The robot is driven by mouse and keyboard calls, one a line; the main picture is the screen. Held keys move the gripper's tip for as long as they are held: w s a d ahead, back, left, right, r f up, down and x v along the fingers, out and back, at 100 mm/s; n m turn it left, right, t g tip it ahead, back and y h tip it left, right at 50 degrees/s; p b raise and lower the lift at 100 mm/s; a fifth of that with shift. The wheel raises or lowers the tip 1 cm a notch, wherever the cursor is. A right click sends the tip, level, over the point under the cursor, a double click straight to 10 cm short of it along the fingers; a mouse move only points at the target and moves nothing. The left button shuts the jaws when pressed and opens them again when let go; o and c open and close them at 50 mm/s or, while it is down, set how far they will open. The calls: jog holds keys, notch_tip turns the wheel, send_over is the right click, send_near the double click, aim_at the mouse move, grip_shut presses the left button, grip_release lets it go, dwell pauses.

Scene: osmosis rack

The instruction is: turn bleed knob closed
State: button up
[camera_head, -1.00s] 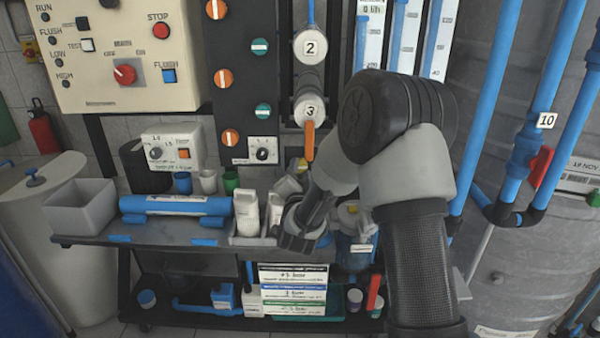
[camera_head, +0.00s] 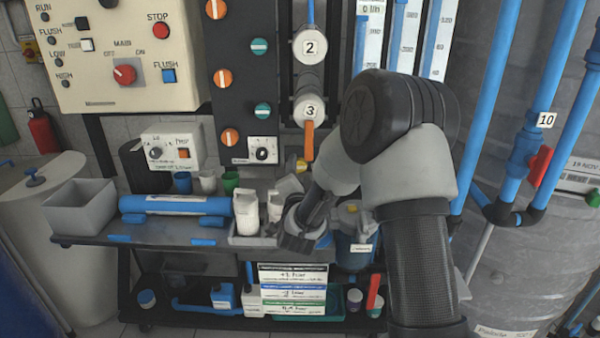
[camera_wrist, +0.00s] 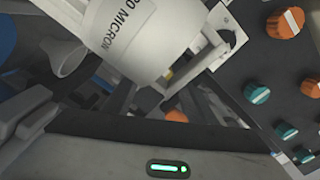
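I cannot single out the bleed knob for certain. In the head view a small yellow part (camera_head: 302,165) sits beside my forearm, below the orange handle (camera_head: 309,141) of the column marked 3. In the wrist view a white housing marked "MICRON" (camera_wrist: 135,35) fills the upper middle, with a small yellow spot (camera_wrist: 168,75) and an orange part (camera_wrist: 176,116) below it. My gripper (camera_head: 298,240) points down by the shelf, right of a white bottle, partly hidden by my arm. Its fingers do not show clearly enough to tell open from shut.
A dark panel carries orange knobs (camera_head: 223,78) and teal knobs (camera_head: 260,47). White bottles (camera_head: 246,212), cups and a blue cylinder (camera_head: 175,206) crowd the shelf (camera_head: 185,232). A blue filter bowl (camera_head: 350,255) hangs close right of my gripper. Blue pipes (camera_head: 540,100) stand at right.

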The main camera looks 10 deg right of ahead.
jog(key=s+a+p, duration=0.3)
jog(key=s, duration=1.4)
jog(key=shift+a+p, duration=0.2)
jog(key=shift+p, duration=0.15)
notch_tip(320, 180, up, 7)
jog(key=s+a+n+g+y, duration=0.2)
jog(key=n+g+y, duration=0.25)
jog(key=n, duration=0.35)
jog(key=s+d+r+n+g, duration=0.2)
jog(key=s+g, duration=0.1)
jog(key=s, duration=0.5)
jog(key=s+d+r+n+g+h, duration=0.1)
jog(key=s+d+n+g, duration=0.1)
jog(key=s, duration=0.5)
jog(key=s+d+r+n+g, duration=0.2)
jog(key=s+g, duration=0.1)
jog(key=s, duration=0.5)
notch_tip(320, 180, up, 24)
jog(key=p, duration=2.4)
jog(key=shift+w+a+f, duration=0.15)
jog(key=shift+f, duration=0.05)
jog(key=shift+t, duration=0.25)
